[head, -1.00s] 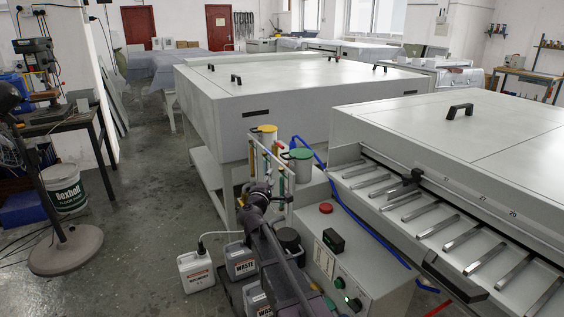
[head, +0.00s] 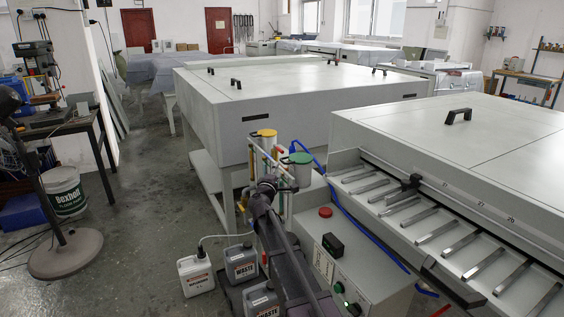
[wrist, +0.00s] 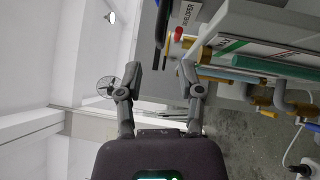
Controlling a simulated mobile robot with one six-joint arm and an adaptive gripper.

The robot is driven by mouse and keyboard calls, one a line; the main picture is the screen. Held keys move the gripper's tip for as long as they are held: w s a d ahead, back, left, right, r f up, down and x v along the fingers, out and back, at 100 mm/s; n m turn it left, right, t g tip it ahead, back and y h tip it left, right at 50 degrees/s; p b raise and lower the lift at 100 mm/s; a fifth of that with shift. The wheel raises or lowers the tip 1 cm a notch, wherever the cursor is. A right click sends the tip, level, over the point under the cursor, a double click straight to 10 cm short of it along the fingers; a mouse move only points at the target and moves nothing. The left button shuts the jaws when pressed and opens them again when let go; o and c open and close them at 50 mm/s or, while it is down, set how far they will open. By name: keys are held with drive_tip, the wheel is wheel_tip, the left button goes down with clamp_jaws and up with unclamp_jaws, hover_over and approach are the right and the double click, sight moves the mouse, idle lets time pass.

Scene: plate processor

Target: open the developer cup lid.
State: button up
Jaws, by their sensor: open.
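Two upright cups stand on a rack in the head view. One has a green lid (head: 298,158), the other a yellow lid (head: 266,133); both lids look closed. I cannot read which cup is the developer one in the head view. In the wrist view a label reading DEVELOPER (wrist: 188,14) shows at the top, beside a red part (wrist: 179,34). My gripper (wrist: 162,76) is open with nothing between its fingers. In the head view my gripper (head: 268,184) is close to the rack, just below and left of the green-lidded cup; its fingers are hard to make out there.
Coloured pipes (wrist: 265,65) lie right of my gripper in the wrist view. A control box (head: 335,265) and plate processor (head: 470,150) stand to the right. Waste canisters (head: 240,262) and a white canister (head: 196,275) sit below.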

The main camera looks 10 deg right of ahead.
sight(282, 161)
drive_tip(key=x, duration=0.6)
drive_tip(key=shift+w+d+p, duration=0.1)
drive_tip(key=shift+w+p, duration=0.15)
drive_tip(key=shift+p, duration=0.1)
clamp_jaws()
